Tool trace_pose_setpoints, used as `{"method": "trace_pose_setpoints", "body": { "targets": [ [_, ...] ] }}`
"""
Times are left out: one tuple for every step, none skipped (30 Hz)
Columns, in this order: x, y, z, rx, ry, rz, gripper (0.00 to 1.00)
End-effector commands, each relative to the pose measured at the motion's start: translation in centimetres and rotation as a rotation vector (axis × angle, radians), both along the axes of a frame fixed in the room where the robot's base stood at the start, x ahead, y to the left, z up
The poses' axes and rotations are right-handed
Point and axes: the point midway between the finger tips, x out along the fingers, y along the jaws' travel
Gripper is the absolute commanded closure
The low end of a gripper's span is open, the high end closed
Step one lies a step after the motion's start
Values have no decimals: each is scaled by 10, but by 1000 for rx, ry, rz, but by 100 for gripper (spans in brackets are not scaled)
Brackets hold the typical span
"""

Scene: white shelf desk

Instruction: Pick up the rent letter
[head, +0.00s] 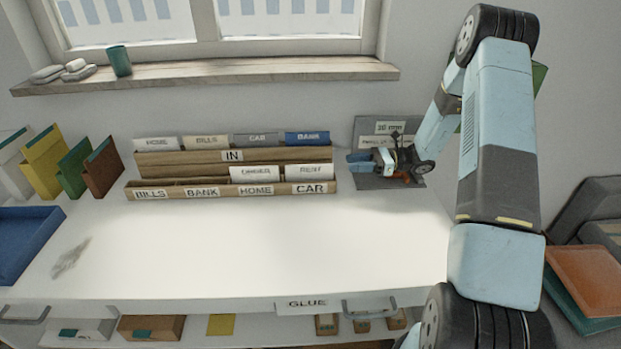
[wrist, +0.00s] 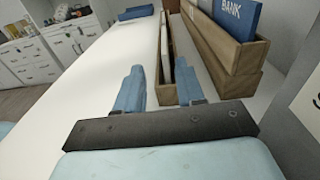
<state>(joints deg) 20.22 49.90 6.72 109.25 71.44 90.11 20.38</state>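The rent letter (head: 310,171) is a white card standing upright in the front "CAR" slot at the right end of the wooden letter rack (head: 232,191). The head view shows its printed top edge; its lower part is hidden behind the rack's front board. My gripper (head: 352,163) is to the right of the rack, pointing left toward it, apart from the letter. In the wrist view my gripper (wrist: 158,86) has its two blue fingers spread wide, with nothing held. The rack's front row (wrist: 165,72) lies ahead between and beyond the fingers; the letter cannot be made out clearly there.
Another white letter (head: 256,173) stands left of the rent letter. The back row holds several letters, including a blue "BANK" letter (head: 307,138). A grey board with cards (head: 366,132) is behind my gripper. The desk front (head: 250,250) is clear; a blue tray (head: 25,240) is far left.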

Motion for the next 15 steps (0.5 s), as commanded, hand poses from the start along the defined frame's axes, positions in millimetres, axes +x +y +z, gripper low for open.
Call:
{"method": "trace_pose_setpoints", "body": {
  "targets": [
    [2,-1,-5,13,10,-8,62],
    [3,-2,-6,18,14,-12,62],
    [4,-2,-8,23,17,-17,62],
    [4,-2,-8,26,19,-19,62],
    [5,-1,-9,28,20,-21,62],
    [5,1,-9,29,21,-22,62],
    [5,3,-9,30,22,-22,62],
    [5,6,-9,30,22,-21,62],
    [5,10,-9,29,22,-20,62],
    [4,14,-9,29,22,-19,62],
    [4,18,-9,28,22,-19,62],
    [4,24,-9,28,22,-20,62],
    [4,28,-9,28,22,-20,62],
    [4,33,-9,28,22,-20,62],
    [4,39,-9,28,21,-19,62]
  ]
}}
